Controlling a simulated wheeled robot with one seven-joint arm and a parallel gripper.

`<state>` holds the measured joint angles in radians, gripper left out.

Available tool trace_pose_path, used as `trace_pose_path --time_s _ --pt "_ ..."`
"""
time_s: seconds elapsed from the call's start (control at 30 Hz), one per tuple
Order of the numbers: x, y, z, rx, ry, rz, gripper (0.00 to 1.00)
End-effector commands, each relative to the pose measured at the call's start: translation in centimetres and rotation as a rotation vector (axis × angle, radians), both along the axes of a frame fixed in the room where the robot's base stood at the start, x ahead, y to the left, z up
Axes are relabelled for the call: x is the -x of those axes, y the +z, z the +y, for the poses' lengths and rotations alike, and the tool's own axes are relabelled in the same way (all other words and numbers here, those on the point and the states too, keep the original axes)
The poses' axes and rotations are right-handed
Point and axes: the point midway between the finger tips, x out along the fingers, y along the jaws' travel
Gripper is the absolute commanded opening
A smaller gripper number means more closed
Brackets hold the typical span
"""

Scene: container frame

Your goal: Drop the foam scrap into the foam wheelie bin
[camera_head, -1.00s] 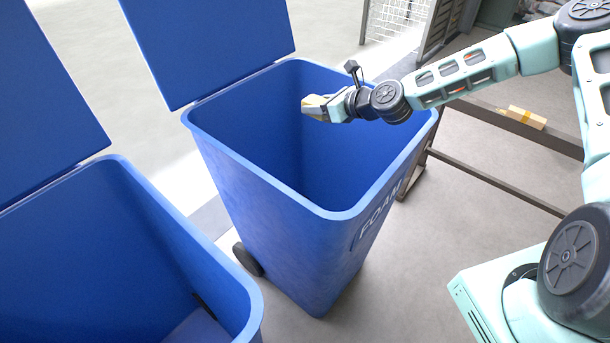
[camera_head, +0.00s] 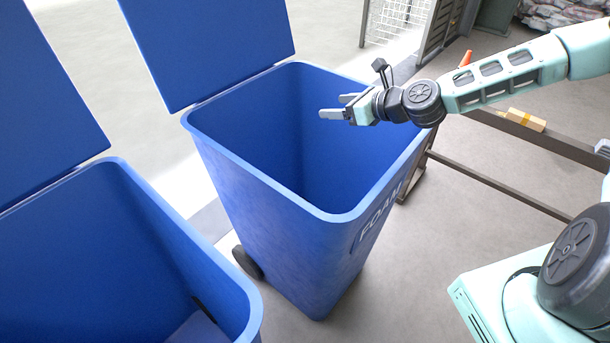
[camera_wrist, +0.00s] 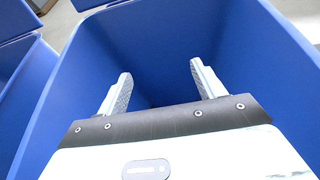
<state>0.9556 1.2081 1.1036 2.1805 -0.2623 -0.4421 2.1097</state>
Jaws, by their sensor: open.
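The foam wheelie bin (camera_head: 290,212) is blue with "FOAM" on its front and its lid swung open at the back. It stands upright in the middle of the head view, and its inner walls fill much of the wrist view (camera_wrist: 160,50). My gripper (camera_head: 334,106) is over the bin's mouth, toward its right side. Its two fingers (camera_wrist: 160,85) are apart with nothing between them. The foam scrap is not visible now in either view; the visible part of the bin's inside looks empty, and its floor is hidden from the head view.
A second blue bin (camera_head: 125,180) with an open lid stands at the left. An orange cone (camera_head: 466,59) is partly visible behind my arm.

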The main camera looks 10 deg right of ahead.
Motion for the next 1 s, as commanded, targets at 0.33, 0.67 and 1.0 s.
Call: trace_pose_path --time_s 0.33,0.67,1.0 --pt "5.4 2.9 -4.4 0.001 -0.003 -0.001 0.68" --pt "7.6 4.0 -5.9 0.0 0.0 0.0 0.68" --pt "7.6 4.0 -6.0 0.0 0.001 0.0 0.68"
